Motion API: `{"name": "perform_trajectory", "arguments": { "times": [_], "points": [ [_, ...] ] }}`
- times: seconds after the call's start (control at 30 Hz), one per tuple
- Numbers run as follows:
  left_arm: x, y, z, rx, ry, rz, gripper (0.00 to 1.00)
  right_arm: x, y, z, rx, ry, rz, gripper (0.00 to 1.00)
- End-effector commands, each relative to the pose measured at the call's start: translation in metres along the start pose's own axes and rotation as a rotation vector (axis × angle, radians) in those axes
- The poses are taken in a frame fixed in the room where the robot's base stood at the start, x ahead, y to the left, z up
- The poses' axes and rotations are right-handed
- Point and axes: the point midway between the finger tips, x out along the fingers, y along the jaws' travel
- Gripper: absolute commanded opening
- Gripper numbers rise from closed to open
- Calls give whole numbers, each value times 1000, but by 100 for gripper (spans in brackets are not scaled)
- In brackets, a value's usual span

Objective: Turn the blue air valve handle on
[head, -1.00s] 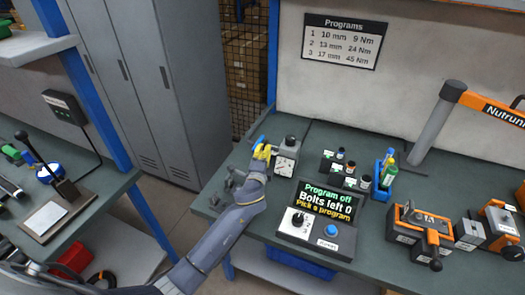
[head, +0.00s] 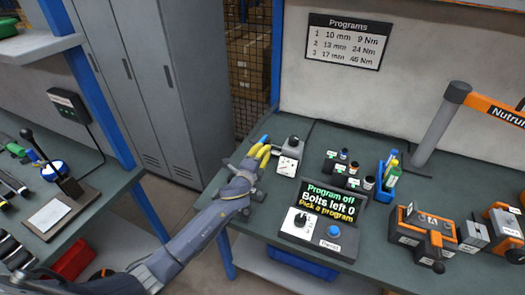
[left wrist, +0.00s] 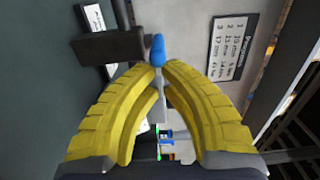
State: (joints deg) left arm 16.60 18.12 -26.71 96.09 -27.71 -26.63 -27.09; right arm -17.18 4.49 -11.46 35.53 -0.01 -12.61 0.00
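The blue air valve handle (head: 265,139) shows just beyond my left gripper's fingertips, at the left back corner of the main bench. In the left wrist view the blue handle end (left wrist: 158,48) sticks out past the fingertips, with its flat grey lever running between them. My left gripper (head: 262,150) has two yellow fingers brought close together on the lever, one on each side. The fingers (left wrist: 161,66) hide part of the lever in the head view. My right gripper is not in view.
A grey unit with a white gauge face (head: 287,166) stands just right of the gripper. A control box (head: 320,234) reads "Program off, Bolts left 0". A blue bottle holder (head: 382,190) and orange tools (head: 425,230) stand farther right. A grey locker (head: 150,80) is behind.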

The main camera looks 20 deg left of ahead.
Motion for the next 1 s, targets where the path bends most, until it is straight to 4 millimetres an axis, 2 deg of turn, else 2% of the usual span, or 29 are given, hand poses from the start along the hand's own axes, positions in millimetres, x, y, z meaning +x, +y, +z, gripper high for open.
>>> {"name": "perform_trajectory", "arguments": {
  "times": [0.17,0.7,1.0],
  "points": [
    [0,0,3,-1,40,0,0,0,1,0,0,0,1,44],
    [-1,0,32,1,39,0,0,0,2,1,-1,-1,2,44],
    [1,0,39,0,39,-1,0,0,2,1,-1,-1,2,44]
  ]
}}
